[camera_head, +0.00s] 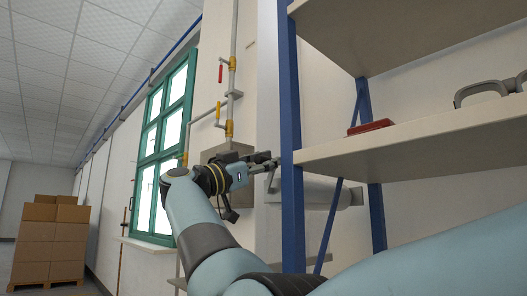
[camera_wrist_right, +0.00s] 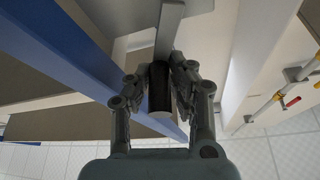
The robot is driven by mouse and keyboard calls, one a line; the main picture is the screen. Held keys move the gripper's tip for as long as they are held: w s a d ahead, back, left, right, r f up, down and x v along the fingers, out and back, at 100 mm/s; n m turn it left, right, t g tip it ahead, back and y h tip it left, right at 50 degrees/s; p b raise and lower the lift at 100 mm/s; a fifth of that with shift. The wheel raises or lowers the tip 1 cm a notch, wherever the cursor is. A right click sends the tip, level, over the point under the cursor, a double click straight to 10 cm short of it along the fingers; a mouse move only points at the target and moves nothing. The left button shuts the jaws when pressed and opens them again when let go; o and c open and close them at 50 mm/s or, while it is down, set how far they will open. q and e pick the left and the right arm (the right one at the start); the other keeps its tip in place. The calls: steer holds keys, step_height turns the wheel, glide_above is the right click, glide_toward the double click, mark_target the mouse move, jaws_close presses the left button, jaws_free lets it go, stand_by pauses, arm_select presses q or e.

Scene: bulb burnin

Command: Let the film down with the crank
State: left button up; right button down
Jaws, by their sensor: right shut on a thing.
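My right gripper (camera_head: 264,164) is at the wall, just left of a blue shelf post. In the right wrist view the gripper (camera_wrist_right: 160,85) is shut on the crank's dark, round handle (camera_wrist_right: 160,100), which lies between its two fingers. The handle has a pale end. A flat grey crank arm (camera_wrist_right: 168,30) runs from the handle toward the top of the picture. In the head view a pale grey roll (camera_head: 330,195) lies level behind the shelf post; I cannot tell whether it is the film. The left gripper is not in view.
The shelf's blue post (camera_head: 291,130) stands close to the right of my gripper. Its boards (camera_head: 420,145) hold a red item (camera_head: 371,127) and a grey handled thing (camera_head: 490,90). Pipes with yellow fittings (camera_head: 230,128) and a green window (camera_head: 165,130) are left; boxes (camera_head: 50,240) stand farther off.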

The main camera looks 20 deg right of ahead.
steer(key=shift+s+d+f+m+g, duration=0.1)
steer(key=shift+s+f+m+g, duration=0.25)
steer(key=shift+m+g, duration=0.4)
steer(key=shift+f+m, duration=0.15)
steer(key=shift+m, duration=0.1)
steer(key=c, duration=1.2)
jaws_free()
steer(key=shift+o, duration=0.2)
steer(key=shift+r, duration=0.25)
